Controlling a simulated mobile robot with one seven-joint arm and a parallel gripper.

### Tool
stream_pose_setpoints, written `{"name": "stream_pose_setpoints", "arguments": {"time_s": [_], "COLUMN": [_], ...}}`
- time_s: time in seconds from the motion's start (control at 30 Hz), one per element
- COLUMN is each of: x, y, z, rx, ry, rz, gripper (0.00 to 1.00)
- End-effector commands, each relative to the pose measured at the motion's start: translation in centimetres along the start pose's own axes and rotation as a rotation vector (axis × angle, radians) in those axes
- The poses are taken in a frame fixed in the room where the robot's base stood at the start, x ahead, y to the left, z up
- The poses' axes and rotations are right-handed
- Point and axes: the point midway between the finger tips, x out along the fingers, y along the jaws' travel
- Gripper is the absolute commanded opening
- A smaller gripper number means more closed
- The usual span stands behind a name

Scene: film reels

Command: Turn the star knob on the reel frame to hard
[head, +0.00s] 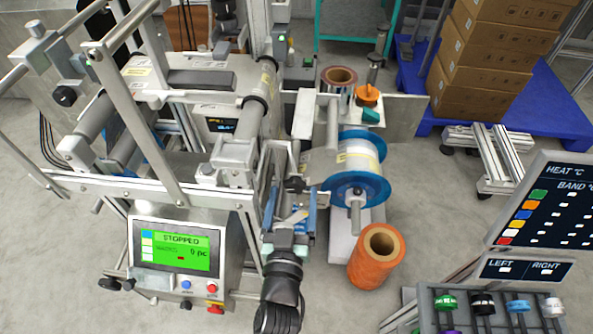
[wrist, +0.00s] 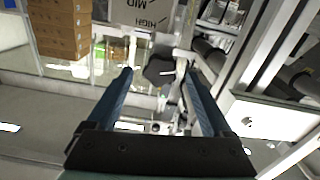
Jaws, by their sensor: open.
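The dark star knob (wrist: 158,70) shows in the wrist view between and just beyond the blue fingertips of my gripper (wrist: 157,76). The jaws are open, with a gap on both sides of the knob; I see no contact. A grey plate (wrist: 128,17) behind it carries the words MID and HIGH upside down; I cannot read a third label. A pale streak lies at the knob's right side, and its setting cannot be told. In the head view my gripper (head: 290,204) is at the reel frame (head: 305,115), just below the small dark knob (head: 294,185).
A blue-flanged reel (head: 357,168) sits close right of my gripper, with an orange roll (head: 377,255) on the floor below it. The machine's panel (head: 178,245) reads STOPPED at left. Boxes (head: 490,60) stand behind.

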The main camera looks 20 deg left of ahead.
Motion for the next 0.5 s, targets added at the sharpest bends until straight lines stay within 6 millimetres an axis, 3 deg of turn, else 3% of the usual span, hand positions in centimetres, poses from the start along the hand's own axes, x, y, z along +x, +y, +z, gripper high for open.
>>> {"name": "stream_pose_setpoints", "arguments": {"time_s": [0.2,0.5], "x": [4.0,6.7], "y": [0.0,0.0], "z": [-0.1,0.0], "rx": [0.0,0.0], "ry": [0.002,0.0], "rz": [0.001,0.0], "gripper": [0.85,0.85]}}
